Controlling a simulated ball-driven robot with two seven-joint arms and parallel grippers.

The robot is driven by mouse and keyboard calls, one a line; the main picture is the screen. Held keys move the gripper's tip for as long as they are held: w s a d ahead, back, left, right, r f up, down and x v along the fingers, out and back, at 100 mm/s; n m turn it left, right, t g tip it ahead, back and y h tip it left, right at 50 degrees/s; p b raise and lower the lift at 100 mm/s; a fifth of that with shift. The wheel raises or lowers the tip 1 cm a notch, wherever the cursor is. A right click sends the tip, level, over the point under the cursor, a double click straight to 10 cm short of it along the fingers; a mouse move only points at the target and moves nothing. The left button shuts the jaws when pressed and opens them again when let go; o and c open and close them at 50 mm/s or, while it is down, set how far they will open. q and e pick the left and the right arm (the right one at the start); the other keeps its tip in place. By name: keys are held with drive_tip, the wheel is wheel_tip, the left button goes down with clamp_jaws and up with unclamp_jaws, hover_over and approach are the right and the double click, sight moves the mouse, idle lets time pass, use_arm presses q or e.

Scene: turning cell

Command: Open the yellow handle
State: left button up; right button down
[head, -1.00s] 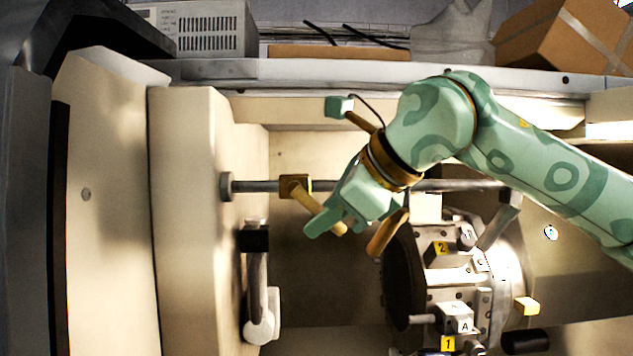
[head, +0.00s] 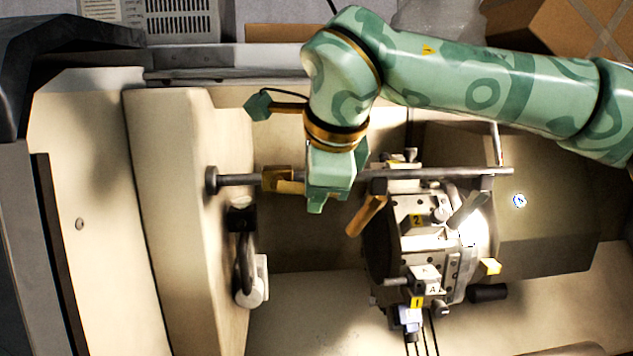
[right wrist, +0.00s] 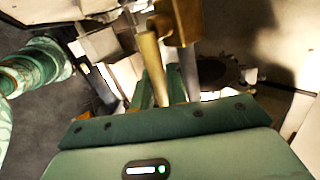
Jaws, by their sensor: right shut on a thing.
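The yellow handle (head: 291,187) is a short bar on a yellow block (head: 277,177) that sits on a horizontal grey rod (head: 222,181). In the head view it points right, close to the line of the rod. My right gripper (head: 322,198) is shut on the handle's outer end and hides that end. In the right wrist view the handle (right wrist: 150,62) runs down between my green fingers (right wrist: 158,95), beside the block (right wrist: 178,22). My left gripper is not in view.
An orange lever (head: 367,215) stands just right of my right gripper. Beyond it is a metal turret (head: 412,235) with numbered tool stations. A black and grey handle (head: 245,260) is on the cream panel (head: 165,200) at left. The cavity below the rod is fairly clear.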

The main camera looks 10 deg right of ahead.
idle(0.4)
drive_tip(key=c, duration=1.5)
unclamp_jaws()
drive_tip(key=shift+o, duration=0.2)
drive_tip(key=shift+r, duration=0.1)
